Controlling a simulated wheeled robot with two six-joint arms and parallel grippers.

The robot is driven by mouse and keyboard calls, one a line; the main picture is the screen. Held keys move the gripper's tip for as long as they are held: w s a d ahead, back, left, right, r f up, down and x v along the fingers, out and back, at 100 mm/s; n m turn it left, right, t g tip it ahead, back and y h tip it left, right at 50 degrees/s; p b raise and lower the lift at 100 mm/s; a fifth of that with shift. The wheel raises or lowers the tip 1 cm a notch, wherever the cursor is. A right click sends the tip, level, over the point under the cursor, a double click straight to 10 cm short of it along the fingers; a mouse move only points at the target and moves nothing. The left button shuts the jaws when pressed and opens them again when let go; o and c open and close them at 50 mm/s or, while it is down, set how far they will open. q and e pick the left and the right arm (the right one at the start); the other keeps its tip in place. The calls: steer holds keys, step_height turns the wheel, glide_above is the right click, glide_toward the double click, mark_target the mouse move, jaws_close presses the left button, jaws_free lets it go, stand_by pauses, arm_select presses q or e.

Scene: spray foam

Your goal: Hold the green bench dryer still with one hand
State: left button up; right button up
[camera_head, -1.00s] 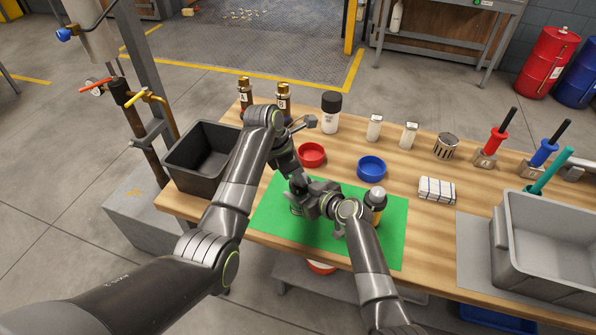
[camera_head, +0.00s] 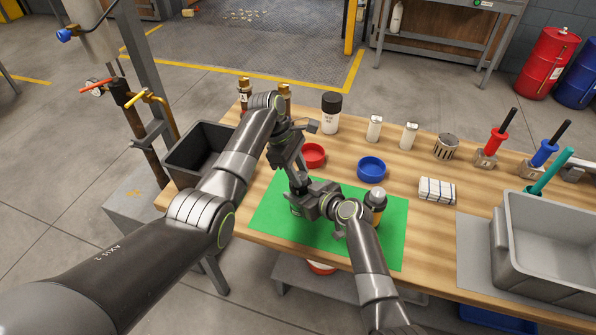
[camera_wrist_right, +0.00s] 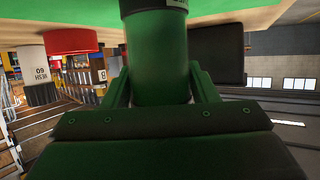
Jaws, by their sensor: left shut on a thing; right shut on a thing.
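The green bench dryer (camera_wrist_right: 157,60) is a green cylinder with a black band at one end, close up in the right wrist view. In the head view it stands on the green mat (camera_head: 262,217), mostly hidden by my grippers. My right gripper (camera_wrist_right: 160,92) has a finger on each side of its body and is shut on it. In the head view the right gripper (camera_head: 305,207) reaches in from the right. My left gripper (camera_head: 299,188) comes down from above and is shut at the dryer's top; its fingertips and the exact part gripped are hidden.
An orange bottle with a grey cap (camera_head: 376,200) stands on the mat close to my right wrist. A red dish (camera_head: 313,154) and a blue dish (camera_head: 371,169) lie behind. A black bin (camera_head: 193,150) is at left, a grey tub (camera_head: 548,240) at right.

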arm_select(q)
steer(key=shift+w+d+m+g+y, duration=0.1)
steer(key=shift+m+g+y, duration=0.2)
steer(key=shift+m, duration=0.8)
steer(key=shift+w+m+g+y, duration=0.15)
steer(key=shift+m+g, duration=0.25)
steer(key=shift+m, duration=0.7)
steer(key=shift+s, duration=0.1)
steer(key=o, duration=0.7)
steer(key=shift+r, duration=0.15)
steer(key=v, duration=1.1)
steer(key=shift+r, duration=0.3)
